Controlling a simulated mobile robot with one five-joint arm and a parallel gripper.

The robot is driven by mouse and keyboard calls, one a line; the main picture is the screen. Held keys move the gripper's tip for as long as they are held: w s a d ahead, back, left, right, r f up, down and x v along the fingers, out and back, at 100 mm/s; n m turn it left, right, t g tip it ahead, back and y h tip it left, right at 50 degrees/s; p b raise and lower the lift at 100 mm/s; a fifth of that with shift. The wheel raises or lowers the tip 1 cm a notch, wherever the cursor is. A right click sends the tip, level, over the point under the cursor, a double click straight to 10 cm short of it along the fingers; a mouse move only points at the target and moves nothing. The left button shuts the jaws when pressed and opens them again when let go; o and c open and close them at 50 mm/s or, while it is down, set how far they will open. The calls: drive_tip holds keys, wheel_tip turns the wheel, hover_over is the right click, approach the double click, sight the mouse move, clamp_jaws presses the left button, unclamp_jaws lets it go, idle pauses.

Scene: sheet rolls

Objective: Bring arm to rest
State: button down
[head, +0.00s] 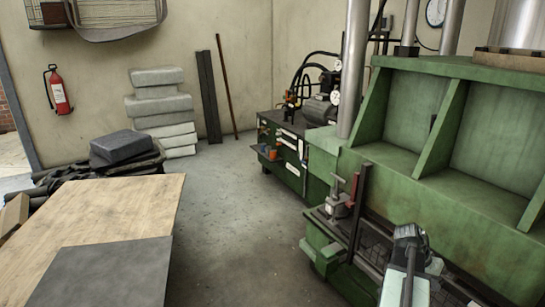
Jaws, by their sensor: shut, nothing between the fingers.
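My gripper (409,234) shows at the lower right in the head view, at the end of my pale grey arm that rises from the bottom edge. It is dark, small in the picture, shut and empty. It stands in front of the green press (400,180) in the picture. I cannot tell how far it is from the press. My arm's lower part is out of the frame.
A wooden table (120,205) with a dark sheet (85,275) on it stands at the lower left. A green cabinet (290,165) with pump gear stands behind. Grey blocks (160,105) are stacked by the wall. The concrete floor (225,225) between table and press is clear.

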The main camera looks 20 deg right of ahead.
drive_tip(key=w+a+f+n+t+y, duration=0.1)
drive_tip(key=w+a+n+t, duration=0.15)
drive_tip(key=w+a, duration=1.05)
drive_tip(key=w+a+n+t, duration=0.1)
drive_tip(key=w+a+n, duration=0.3)
drive_tip(key=w+a, duration=0.9)
drive_tip(key=s+a+f+n+y, duration=0.1)
drive_tip(key=a+n, duration=0.3)
drive_tip(key=a, duration=1.1)
drive_tip(key=s+a+f+n+y, duration=0.1)
drive_tip(key=s+a+n+y, duration=0.2)
drive_tip(key=a, duration=1.2)
drive_tip(key=shift+s+a+f+n+y+p, duration=0.15)
drive_tip(key=shift+s+a+n+y+p, duration=0.15)
drive_tip(key=shift+s+a+n+y, duration=0.15)
drive_tip(key=shift+w+d, duration=0.1)
drive_tip(key=shift+d, duration=0.1)
